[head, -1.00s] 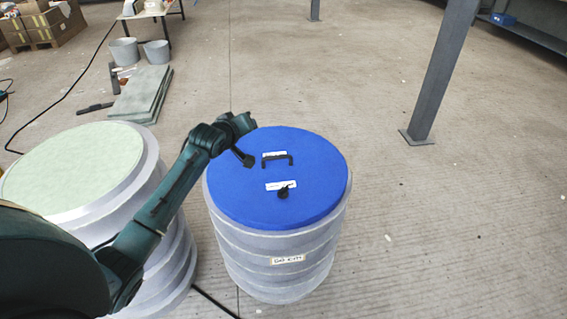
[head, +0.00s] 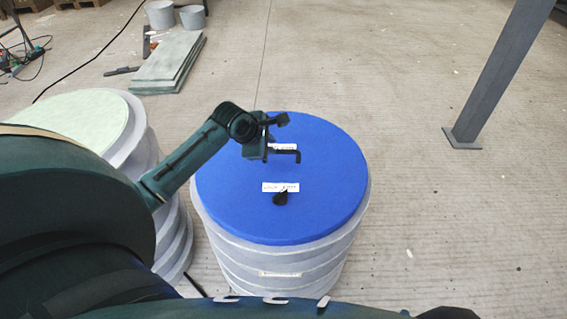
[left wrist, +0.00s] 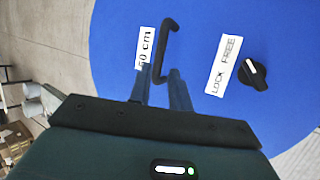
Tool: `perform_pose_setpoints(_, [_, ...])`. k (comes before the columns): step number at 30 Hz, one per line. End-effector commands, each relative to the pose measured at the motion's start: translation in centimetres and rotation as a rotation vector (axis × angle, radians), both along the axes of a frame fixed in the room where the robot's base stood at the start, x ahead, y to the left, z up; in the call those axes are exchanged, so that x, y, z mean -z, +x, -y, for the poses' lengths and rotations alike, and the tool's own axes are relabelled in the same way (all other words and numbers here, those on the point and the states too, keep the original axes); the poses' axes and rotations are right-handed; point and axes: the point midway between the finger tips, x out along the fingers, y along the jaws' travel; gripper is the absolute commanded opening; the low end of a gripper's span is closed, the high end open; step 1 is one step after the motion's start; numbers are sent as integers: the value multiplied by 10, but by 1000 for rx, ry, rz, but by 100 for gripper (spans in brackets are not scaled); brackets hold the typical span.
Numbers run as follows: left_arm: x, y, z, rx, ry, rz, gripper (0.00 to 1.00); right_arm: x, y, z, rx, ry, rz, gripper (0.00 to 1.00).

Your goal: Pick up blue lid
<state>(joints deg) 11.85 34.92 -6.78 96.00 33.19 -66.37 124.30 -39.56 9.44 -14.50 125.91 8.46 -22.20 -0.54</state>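The round blue lid (head: 325,205) sits on a grey ribbed drum-shaped mould (head: 290,262). A black bar handle (head: 287,155) stands on the lid and also shows in the left wrist view (left wrist: 175,40). A black knob (head: 280,199) sits beside a LOCK FREE label; in the left wrist view its white mark (left wrist: 249,65) points toward the FREE end. My left gripper (head: 279,130) is over the lid's far part, beside the handle. In the left wrist view its fingers (left wrist: 161,82) are apart, with the handle's near end seen between them. No contact can be made out. My right gripper is not in view.
A second grey mould with a pale green top (head: 75,116) stands to the left, partly behind my arm. Stacked green-grey panels (head: 170,62) and grey buckets (head: 160,14) lie behind. A steel post (head: 500,75) stands at the right. Floor right of the lid is clear.

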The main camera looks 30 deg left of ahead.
Motion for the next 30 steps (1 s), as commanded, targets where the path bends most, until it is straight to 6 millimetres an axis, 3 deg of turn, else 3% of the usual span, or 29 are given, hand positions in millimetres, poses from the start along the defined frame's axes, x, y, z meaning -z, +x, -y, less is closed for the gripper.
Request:
perform_pose_setpoints(3, [18, 13, 1, 0, 2, 1, 20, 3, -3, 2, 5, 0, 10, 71])
perform_pose_setpoints(11, [34, 25, 2, 1, 2, 2, 20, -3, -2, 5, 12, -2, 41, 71])
perform_pose_setpoints(19, [65, 47, 4, 0, 1, 3, 20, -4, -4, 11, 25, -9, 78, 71])
perform_pose_setpoints(28, [69, 50, 5, 2, 3, 3, 20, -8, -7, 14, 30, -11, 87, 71])
perform_pose_setpoints(30, [69, 50, 5, 2, 3, 3, 16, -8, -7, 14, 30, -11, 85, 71])
